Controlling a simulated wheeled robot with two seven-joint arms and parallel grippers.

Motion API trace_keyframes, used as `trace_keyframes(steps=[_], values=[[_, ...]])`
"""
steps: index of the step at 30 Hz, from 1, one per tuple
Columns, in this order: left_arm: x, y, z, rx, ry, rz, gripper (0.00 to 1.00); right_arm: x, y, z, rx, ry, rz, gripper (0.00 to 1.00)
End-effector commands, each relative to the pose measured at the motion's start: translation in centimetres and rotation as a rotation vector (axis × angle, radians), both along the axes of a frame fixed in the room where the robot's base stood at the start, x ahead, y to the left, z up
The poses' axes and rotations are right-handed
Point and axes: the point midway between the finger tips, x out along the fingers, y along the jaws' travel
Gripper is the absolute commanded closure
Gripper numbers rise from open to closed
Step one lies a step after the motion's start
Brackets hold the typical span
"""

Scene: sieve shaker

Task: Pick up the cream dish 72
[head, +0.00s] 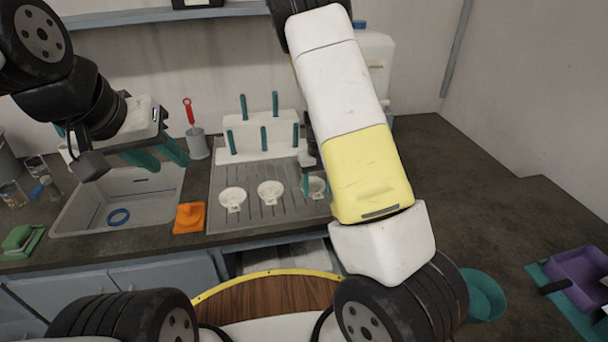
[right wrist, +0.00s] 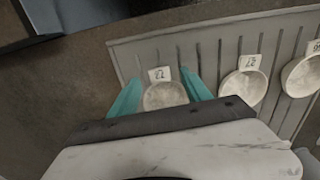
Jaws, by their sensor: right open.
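Three small cream dishes with tagged handles lie in a row on the grey ribbed drainboard: left (head: 233,198), middle (head: 270,192) and right (head: 317,187). The tag numbers are too small to read surely. The right dish also shows in the right wrist view (right wrist: 165,96), between the two teal fingers of my right gripper (right wrist: 166,84). That gripper is open, with its fingers on either side of the dish; contact cannot be told. My right arm partly covers that area in the head view. My left gripper (head: 160,156) is raised over the sink, empty, its fingers apart.
The drainboard (head: 222,222) is beside a sink (head: 75,215) with a blue ring (head: 118,217). A white rack with teal pegs (head: 262,145) stands behind the dishes. An orange object (head: 189,217) lies left of them. The right counter (head: 500,200) is largely clear.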

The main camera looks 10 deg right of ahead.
Motion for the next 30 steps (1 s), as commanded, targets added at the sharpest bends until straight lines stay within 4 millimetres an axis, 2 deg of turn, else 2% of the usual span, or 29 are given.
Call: trace_keyframes(steps=[4, 12, 14, 21, 30], values=[[0.0, 0.0, 0.0, 0.0, 0.0, 0.0, 0.64, 0.0, 0.0, -1.8, 0.0, 0.002, -0.001, 0.44], [0.0, 0.0, 0.0, 0.0, 0.0, 0.0, 0.64, 0.0, 0.0, -2.1, 0.001, 0.0, -0.001, 0.44], [0.0, 0.0, 0.0, 0.0, 0.0, 0.0, 0.64, 0.0, 0.0, -2.1, 0.001, 0.0, 0.0, 0.53], [0.0, 0.0, 0.0, 0.0, 0.0, 0.0, 0.64, 0.0, 0.1, -2.0, 0.001, 0.0, 0.0, 1.0], [0.0, 0.0, 0.0, 0.0, 0.0, 0.0, 0.64, 0.0, 0.1, -2.0, 0.001, 0.0, 0.0, 1.0]])
